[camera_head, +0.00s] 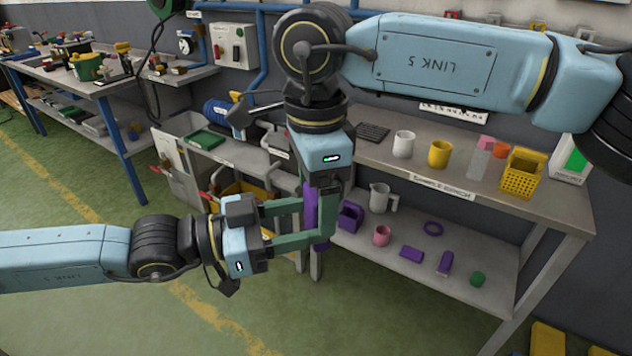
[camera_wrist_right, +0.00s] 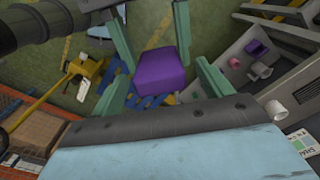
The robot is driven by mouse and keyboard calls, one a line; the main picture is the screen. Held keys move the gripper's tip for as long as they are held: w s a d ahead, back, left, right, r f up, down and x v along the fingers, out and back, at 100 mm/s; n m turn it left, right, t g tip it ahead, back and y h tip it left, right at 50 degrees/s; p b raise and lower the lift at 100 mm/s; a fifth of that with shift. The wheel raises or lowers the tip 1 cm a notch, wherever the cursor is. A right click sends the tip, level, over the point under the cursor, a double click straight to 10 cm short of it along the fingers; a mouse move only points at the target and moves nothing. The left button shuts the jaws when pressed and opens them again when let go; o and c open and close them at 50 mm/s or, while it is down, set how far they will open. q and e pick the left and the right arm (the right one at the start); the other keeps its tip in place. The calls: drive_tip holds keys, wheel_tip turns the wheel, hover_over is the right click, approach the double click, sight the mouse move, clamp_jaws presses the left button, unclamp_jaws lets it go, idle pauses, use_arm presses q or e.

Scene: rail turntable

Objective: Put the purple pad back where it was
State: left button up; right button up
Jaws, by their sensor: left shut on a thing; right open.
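The purple pad (camera_head: 311,208) is in the air in front of the shelf unit, where my two grippers meet. My left gripper (camera_head: 316,222) comes in from the left and is shut on it. My right gripper (camera_head: 322,205) hangs from above at the pad, its fingers open. In the right wrist view the pad (camera_wrist_right: 160,72) lies between the left gripper's green fingers, which reach in from the top. My right fingers (camera_wrist_right: 160,90) stand wide on either side, apparently clear of it. Part of the pad is hidden by fingers in the head view.
The upper shelf carries white (camera_head: 403,144) and yellow cups (camera_head: 439,154) and a yellow basket (camera_head: 521,174).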

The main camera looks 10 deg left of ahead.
drive_tip(key=c, duration=0.9)
use_arm(q)
drive_tip(key=o, duration=1)
use_arm(e)
drive_tip(key=shift+c, duration=0.8)
use_arm(q)
drive_tip(key=shift+a, duration=0.1)
